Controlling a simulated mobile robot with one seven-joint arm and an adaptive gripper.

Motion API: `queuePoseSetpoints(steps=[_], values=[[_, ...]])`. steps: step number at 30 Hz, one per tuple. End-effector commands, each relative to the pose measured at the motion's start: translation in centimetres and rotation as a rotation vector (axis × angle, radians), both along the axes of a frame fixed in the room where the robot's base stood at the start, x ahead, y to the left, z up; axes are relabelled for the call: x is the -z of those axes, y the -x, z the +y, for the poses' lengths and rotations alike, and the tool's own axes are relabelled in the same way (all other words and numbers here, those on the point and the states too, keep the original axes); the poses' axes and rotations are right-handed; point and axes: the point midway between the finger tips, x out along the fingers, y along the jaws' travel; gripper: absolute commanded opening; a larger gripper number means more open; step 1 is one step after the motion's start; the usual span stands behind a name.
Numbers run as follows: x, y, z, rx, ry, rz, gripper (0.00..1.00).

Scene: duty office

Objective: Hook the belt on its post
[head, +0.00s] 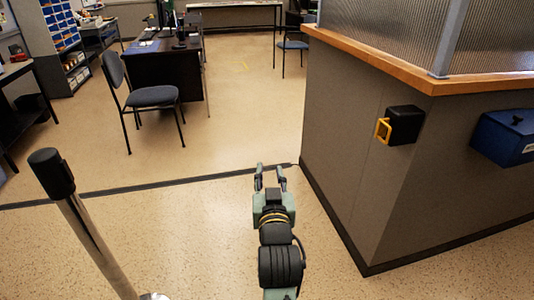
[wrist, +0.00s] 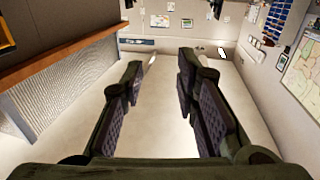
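The belt's black housing (head: 404,125) is fixed to the grey side of the counter at right in the head view. A yellow loop-shaped belt end (head: 382,131) sits at its left side, and no strap shows drawn out. The post (head: 88,233) stands at the lower left, a shiny metal pole with a black head (head: 51,174). My gripper (head: 270,171) is between the two, nearer the counter, and apart from both. Its fingers are spread with nothing between them, as the wrist view (wrist: 160,62) also shows. Neither belt end nor post is identifiable in the wrist view.
The counter (head: 345,130) has a wooden ledge and ribbed glass panels. A blue box (head: 505,137) hangs on it at right. A chair (head: 150,97) and dark desk (head: 165,65) stand beyond a dark floor strip (head: 140,186). Floor between post and counter is clear.

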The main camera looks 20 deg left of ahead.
Motion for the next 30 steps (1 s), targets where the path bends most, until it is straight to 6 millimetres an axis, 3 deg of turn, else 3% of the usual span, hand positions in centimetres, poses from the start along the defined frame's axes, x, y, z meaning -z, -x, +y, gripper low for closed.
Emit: queuePoseSetpoints(steps=[7, 12, 18, 30], values=[[0.3, -2.1, 1.0, 0.0, 0.001, -0.004, 0.28], [-0.2, -5.6, 2.4, 0.0, 0.002, 0.004, 0.28], [-0.1, -8.2, 3.5, 0.001, 0.001, 0.003, 0.28], [0.1, -9.3, 4.0, 0.001, 0.0, 0.002, 0.28]])
